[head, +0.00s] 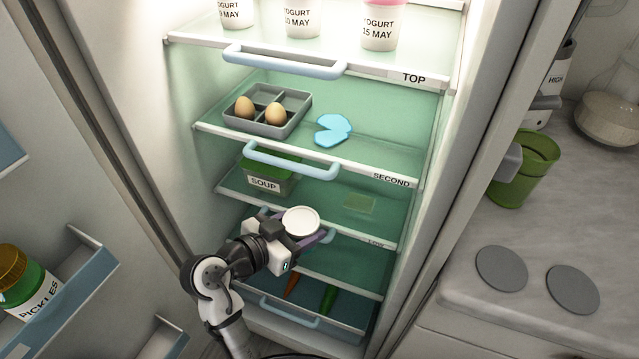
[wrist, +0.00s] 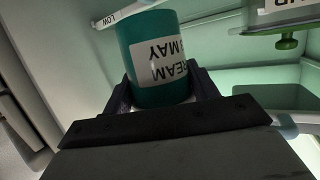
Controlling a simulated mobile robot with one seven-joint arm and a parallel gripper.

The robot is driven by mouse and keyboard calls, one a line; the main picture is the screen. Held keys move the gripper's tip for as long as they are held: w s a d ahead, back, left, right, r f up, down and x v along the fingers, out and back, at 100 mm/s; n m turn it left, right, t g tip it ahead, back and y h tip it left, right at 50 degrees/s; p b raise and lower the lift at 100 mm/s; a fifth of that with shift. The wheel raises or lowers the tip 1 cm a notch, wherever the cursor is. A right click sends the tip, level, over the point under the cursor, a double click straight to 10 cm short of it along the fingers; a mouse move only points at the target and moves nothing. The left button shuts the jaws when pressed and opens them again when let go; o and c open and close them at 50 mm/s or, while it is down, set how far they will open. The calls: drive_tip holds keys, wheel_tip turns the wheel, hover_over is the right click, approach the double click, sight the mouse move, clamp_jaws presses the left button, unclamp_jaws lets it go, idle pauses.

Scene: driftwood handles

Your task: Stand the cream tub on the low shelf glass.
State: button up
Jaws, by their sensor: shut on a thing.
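The cream tub shows its white lid (head: 301,221) in the head view; in the wrist view it is a teal tub (wrist: 155,50) with a white label reading CREAM and MAY, upside down in that picture. My gripper (head: 303,238) is shut on the tub, with a dark finger on each side in the wrist view (wrist: 165,88). It holds the tub at the front of the low shelf, overlapping its front edge in the head view. The low shelf glass (head: 325,212) is greenish, with a LOW label at the front right. I cannot tell the gap between tub and glass.
A SOUP box (head: 268,180) with a green lid stands at the left of the low shelf. The second shelf (head: 385,145) overhangs, with an egg tray (head: 267,112) and a blue shape (head: 333,130). Below is a drawer (head: 310,320).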

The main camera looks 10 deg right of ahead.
drive_tip(key=shift+d+r+p+x, duration=0.1)
drive_tip(key=shift+r+p+x, duration=0.35)
drive_tip(key=shift+x, duration=2.55)
drive_tip(key=shift+d+r+p+x, duration=0.1)
drive_tip(key=shift+p+x, duration=0.7)
drive_tip(key=shift+x, duration=2.25)
drive_tip(key=shift+r+p+x, duration=0.25)
drive_tip(key=shift+p+x, duration=0.35)
drive_tip(key=shift+x, duration=2.4)
drive_tip(key=shift+w, duration=0.15)
drive_tip(key=shift+f, duration=0.2)
drive_tip(key=o, duration=1.2)
drive_tip(key=shift+c, duration=0.2)
drive_tip(key=shift+r, duration=0.1)
drive_tip(key=shift+r, duration=0.25)
drive_tip(key=b+v, duration=0.1)
drive_tip(key=v, duration=1.1)
